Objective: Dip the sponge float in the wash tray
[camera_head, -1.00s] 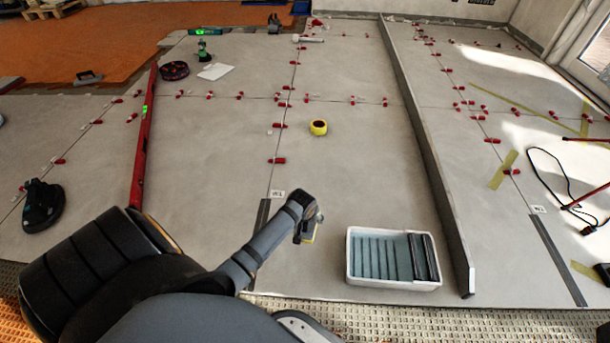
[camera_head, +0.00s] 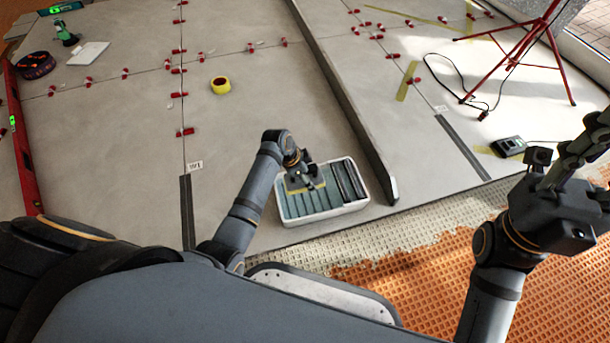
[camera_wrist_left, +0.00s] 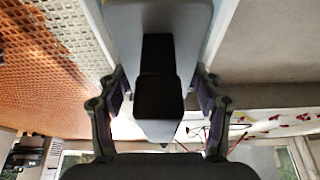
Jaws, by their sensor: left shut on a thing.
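The wash tray (camera_head: 322,219) is a white tub with a blue-grey ribbed inside and dark rollers at its right end. It stands on the floor below the middle of the head view. My left gripper (camera_head: 300,171) is above the left part of the tray. It is shut on the sponge float (camera_head: 304,187), a grey plate with a yellowish edge. In the left wrist view the float's plate (camera_wrist_left: 193,18) and black handle (camera_wrist_left: 158,95) are between the fingers. I cannot tell whether the sponge touches the tray's contents. My right gripper (camera_head: 590,138) is raised at the right; its jaws are unclear.
A metal straightedge (camera_head: 345,95) stands on edge just behind and right of the tray. A red tripod (camera_head: 520,50) stands at the upper right. The tiles left of the tray are clear.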

